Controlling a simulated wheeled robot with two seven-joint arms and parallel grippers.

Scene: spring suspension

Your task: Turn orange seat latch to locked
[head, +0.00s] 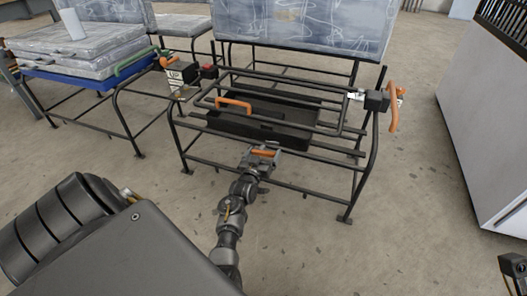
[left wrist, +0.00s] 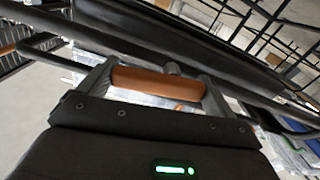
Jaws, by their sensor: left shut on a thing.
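My left gripper (head: 263,154) is at the front lower edge of the black metal seat frame. It is shut on an orange bar-shaped grip (left wrist: 158,82), which spans between the two grey fingers in the left wrist view. I take this to be the seat latch; its mount is mostly hidden, so I cannot tell its lock position. Another orange handle (head: 234,104) sits higher on the frame, apart from the gripper. An orange lever (head: 393,112) hangs at the frame's right side beside a black block (head: 376,101).
A black tray (head: 262,126) lies inside the frame. A backrest panel (head: 300,30) rises behind. At left stand a blue-topped seat with grey pads (head: 80,50), a green handle (head: 133,62) and a red button box (head: 208,71). A white cabinet (head: 480,120) is at right. The front floor is open.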

